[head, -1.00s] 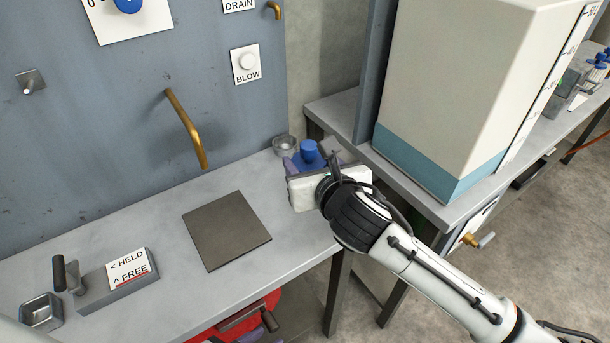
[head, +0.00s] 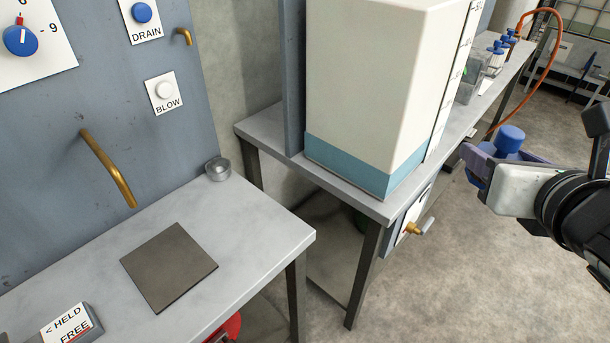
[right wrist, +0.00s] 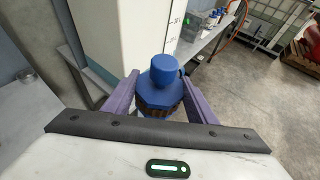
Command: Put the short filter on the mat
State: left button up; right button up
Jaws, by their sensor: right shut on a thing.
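A blue-capped filter (head: 508,140) with a brown pleated body (right wrist: 160,98) is between the purple fingers of my right gripper (head: 492,158). The gripper is shut on it, cap up, over the floor at the right of the head view. The filter's lower part is hidden by the fingers and gripper body, so its length cannot be told. The mat (head: 168,267), a dark flat square, lies bare on the grey bench at lower left, well away from the gripper. My left gripper is not in view.
A small clear cup (head: 217,168) stands at the bench's back corner. A tall cream tank (head: 385,80) stands on a second bench (head: 270,130) between mat and gripper. A brass spout (head: 108,168) overhangs near the mat. Blue-capped bottles (head: 497,55) stand farther back.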

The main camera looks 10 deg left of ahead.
aim_at(165, 259)
jog(key=z, duration=0.1)
jog(key=k, duration=1.1)
jog(key=u, duration=1.35)
jog(key=i, duration=0.5)
jog(key=z, duration=0.05)
